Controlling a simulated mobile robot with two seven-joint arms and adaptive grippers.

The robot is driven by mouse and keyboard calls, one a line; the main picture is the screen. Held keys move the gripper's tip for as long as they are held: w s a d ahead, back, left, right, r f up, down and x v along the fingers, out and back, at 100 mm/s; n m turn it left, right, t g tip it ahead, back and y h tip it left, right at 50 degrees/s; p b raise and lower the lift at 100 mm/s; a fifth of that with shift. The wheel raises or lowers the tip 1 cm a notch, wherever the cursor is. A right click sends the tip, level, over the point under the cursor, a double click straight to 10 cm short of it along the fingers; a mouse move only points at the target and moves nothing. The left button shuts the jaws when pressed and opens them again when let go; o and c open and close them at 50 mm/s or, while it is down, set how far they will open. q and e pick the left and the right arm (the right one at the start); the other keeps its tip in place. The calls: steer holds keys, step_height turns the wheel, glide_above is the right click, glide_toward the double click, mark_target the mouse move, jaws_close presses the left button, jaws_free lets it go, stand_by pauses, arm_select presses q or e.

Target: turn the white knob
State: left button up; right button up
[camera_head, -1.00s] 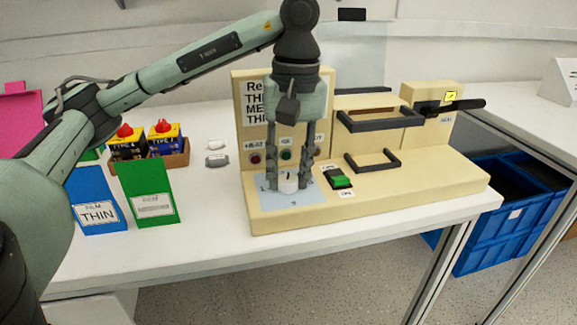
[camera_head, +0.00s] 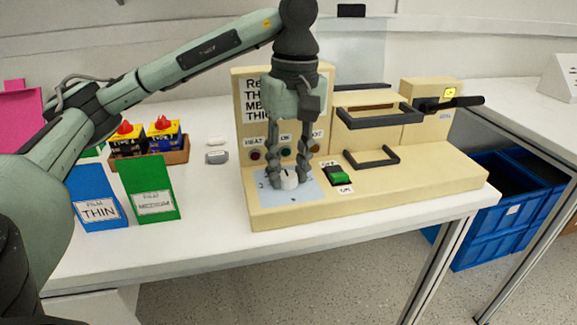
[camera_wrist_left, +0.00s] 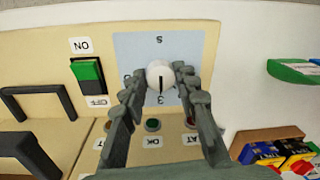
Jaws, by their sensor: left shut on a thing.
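The white knob (camera_head: 289,180) sits on a light blue dial plate at the front left of the cream machine. It also shows in the left wrist view (camera_wrist_left: 160,75), round, with a dark pointer line running from its middle toward the fingers' side. My left gripper (camera_head: 289,183) reaches straight down from above, with one finger on each side of the knob, shut on it. In the left wrist view the two fingertips (camera_wrist_left: 159,81) flank the knob. My right gripper is not in view.
The cream machine (camera_head: 400,190) carries a green switch (camera_head: 338,175), black handles (camera_head: 371,157) and indicator lamps behind the knob. Blue (camera_head: 98,190) and green (camera_head: 150,185) packets stand left. A box of batteries (camera_head: 175,153) lies behind them. Blue crates (camera_head: 510,210) are below right.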

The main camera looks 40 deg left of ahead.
mark_target(292, 174)
arm_select(q)
steer(key=o, duration=1.2)
steer(key=shift+c, duration=0.2)
step_height(292, 174, up, 12)
steer(key=shift+w+d, duration=0.15)
steer(key=shift+w, duration=0.1)
